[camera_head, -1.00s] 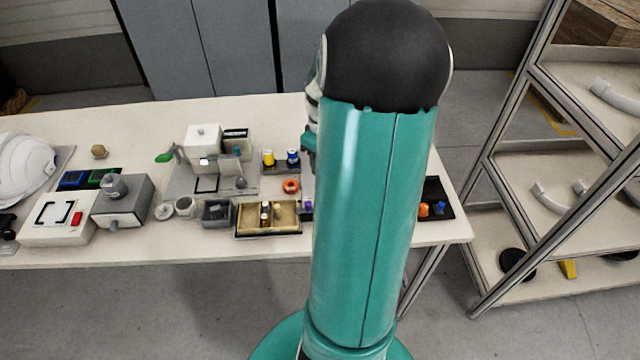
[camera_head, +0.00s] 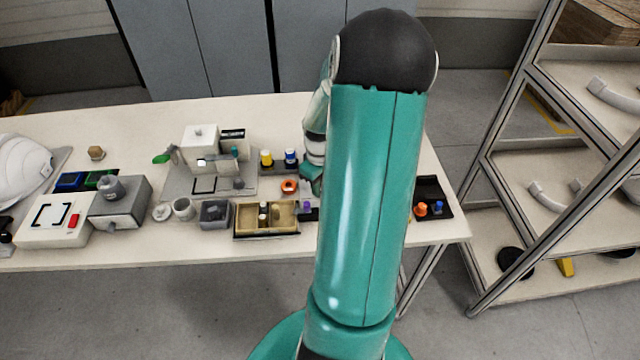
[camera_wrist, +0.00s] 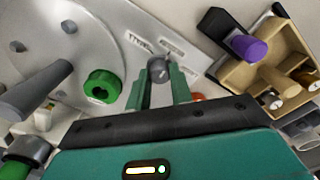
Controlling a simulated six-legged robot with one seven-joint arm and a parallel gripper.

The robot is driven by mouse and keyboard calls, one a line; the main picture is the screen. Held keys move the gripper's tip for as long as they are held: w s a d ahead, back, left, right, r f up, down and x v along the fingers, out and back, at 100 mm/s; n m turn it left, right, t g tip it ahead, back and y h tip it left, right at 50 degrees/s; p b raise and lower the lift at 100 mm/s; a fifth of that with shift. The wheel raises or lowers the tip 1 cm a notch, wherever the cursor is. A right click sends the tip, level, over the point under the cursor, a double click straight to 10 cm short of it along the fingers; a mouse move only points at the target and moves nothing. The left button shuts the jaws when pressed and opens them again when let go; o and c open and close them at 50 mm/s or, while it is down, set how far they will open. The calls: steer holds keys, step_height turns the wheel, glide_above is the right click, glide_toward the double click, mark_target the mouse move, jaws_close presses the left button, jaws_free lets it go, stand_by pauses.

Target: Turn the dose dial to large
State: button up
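A small grey knob (camera_wrist: 158,68), which looks like the dose dial, shows in the wrist view beside small printed labels (camera_wrist: 172,45) on a pale plate. The lettering is too blurred to read surely. My gripper (camera_wrist: 160,80) has its two teal fingers apart, pointing at the knob, with the knob showing between their tips. I cannot tell whether the fingers touch it. In the head view my arm hides the fingertips.
A green ring (camera_wrist: 102,87) and a grey handle (camera_wrist: 35,92) lie left of the fingers in the wrist view. A purple-topped piece (camera_wrist: 249,47) and a wooden tray (camera_head: 240,220) are to the right. A white machine (camera_head: 200,140) stands on the table.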

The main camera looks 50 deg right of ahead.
jaws_close()
steer(key=shift+m, duration=0.3)
steer(key=m, duration=1.1)
steer(key=shift+s, duration=0.1)
steer(key=shift+m, duration=0.3)
steer(key=o, duration=0.7)
jaws_free()
steer(key=shift+c, duration=0.2)
